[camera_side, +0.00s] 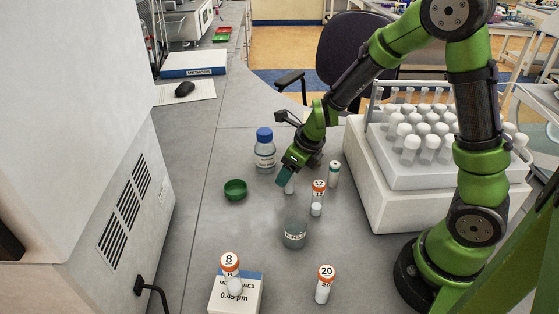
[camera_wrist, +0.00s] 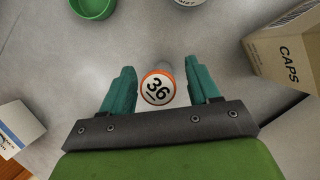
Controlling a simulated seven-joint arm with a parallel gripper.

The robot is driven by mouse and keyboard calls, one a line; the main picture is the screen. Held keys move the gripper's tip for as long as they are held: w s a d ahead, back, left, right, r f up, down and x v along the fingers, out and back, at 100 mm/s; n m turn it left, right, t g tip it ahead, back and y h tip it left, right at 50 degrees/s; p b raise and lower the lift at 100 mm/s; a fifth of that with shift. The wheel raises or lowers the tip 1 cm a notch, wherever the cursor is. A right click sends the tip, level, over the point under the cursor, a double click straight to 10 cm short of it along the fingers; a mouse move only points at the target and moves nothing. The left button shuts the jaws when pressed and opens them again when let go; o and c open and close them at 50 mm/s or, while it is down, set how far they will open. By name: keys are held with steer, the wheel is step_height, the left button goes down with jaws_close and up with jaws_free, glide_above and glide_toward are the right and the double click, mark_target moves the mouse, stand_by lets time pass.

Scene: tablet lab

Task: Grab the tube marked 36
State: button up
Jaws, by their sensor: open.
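The tube marked 36 (camera_wrist: 157,88) shows end-on in the wrist view, its white top with black digits ringed in orange. It appears between the two teal fingers of my gripper (camera_wrist: 159,68), with a gap on each side. In the side view my gripper (camera_side: 286,181) points down over the bench, and a white piece of a tube (camera_side: 290,187) shows just beside the fingers. Its number is hidden there. My gripper is open, and neither finger visibly touches the tube.
Tubes 8 (camera_side: 229,272) and 20 (camera_side: 325,284) stand in front. A white rack box (camera_side: 385,207) stands right.

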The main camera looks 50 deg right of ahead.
steer(key=shift+x, duration=1)
steer(key=c, duration=1)
steer(key=shift+c, duration=0.2)
